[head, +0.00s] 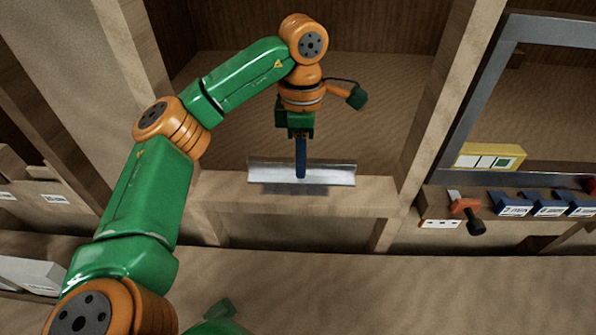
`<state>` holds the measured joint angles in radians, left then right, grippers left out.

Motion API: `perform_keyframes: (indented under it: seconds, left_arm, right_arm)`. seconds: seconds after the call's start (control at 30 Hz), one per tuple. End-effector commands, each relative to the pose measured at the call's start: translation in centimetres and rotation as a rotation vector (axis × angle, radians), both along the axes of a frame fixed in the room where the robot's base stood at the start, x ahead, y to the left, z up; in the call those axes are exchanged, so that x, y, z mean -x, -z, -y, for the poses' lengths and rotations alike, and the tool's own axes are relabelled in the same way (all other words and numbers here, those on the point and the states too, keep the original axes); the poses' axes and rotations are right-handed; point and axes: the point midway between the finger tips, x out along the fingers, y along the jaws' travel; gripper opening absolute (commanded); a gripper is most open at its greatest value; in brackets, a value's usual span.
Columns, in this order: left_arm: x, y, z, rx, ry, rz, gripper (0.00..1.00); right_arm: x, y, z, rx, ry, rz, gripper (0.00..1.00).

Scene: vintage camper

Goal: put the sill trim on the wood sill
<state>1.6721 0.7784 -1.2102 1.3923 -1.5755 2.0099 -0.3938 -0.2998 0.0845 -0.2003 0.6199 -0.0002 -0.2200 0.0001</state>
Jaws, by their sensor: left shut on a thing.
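The sill trim (335,173) is a long, silvery metal strip with an angled profile. It lies level across the picture at the wood sill (375,193), a pale wooden beam below the panelled opening. My left gripper (301,172) points down and is shut on the middle of the trim. A dark shadow shows on the sill under the trim's left part; I cannot tell whether the trim touches the sill or is just above it. My right gripper is not in view.
Wooden posts (445,95) stand on both sides of the opening. At the right are a grey metal frame (478,90), a yellow case (490,156), an orange-and-black tool (466,208) and several blue labelled bins (512,204). A white box (30,273) is at the lower left.

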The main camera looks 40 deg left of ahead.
Motion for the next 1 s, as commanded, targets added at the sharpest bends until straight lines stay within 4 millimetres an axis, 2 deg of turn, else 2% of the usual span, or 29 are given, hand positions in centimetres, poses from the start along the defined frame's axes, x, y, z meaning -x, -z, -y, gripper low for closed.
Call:
perform_keyframes:
  seconds: [0.03, 0.27, 0.4, 0.77, 0.8, 0.87, 0.9, 1.0]
  left_arm:
    - [-0.5, 1.6, -0.7, 0.002, -0.003, -0.008, 0.00]
    - [-2.2, 4.3, -2.9, -0.001, -0.002, -0.006, 0.00]
    - [-2.3, 7.1, -2.9, -0.002, 0.003, -0.004, 0.00]
    - [-2.3, 8.0, -2.8, -0.001, 0.002, 0.001, 0.00]
    - [-2.3, 7.9, -2.8, -0.001, 0.003, 0.001, 0.27]
    - [-2.3, 7.9, -2.8, -0.001, 0.002, 0.001, 0.44]
    - [-2.3, 7.9, -2.8, -0.001, 0.002, 0.001, 0.49]
    - [-2.3, 7.9, -2.8, -0.001, 0.002, 0.001, 0.49]
  right_arm:
    - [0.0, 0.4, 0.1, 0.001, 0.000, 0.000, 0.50]
    - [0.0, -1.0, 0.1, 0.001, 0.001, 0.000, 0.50]
    - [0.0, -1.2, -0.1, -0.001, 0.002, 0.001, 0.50]
    - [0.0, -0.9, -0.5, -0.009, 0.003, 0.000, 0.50]
    - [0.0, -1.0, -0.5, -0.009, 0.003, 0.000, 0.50]
    - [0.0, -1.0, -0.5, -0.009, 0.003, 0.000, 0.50]
    - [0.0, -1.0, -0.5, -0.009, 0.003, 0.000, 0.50]
    - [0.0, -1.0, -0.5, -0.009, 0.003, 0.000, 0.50]
